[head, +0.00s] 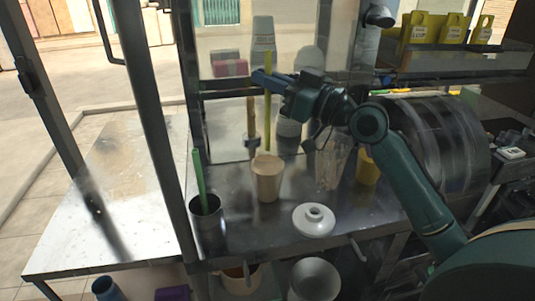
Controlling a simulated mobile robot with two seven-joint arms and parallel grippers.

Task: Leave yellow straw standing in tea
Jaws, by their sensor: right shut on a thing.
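The yellow straw (267,125) stands nearly upright in the middle of the head view. My right gripper (270,81) is shut on its upper part. A green straw (199,175) leans in a dark metal cup (208,222) to the left. My left gripper is out of view.
A white lidded dish (314,220) sits right of the tan cup. A clear holder with sticks (331,165) and a yellow cup (367,168) stand behind it. A brown stick (251,120) rises close left of the straw. The left metal table (120,200) is bare.

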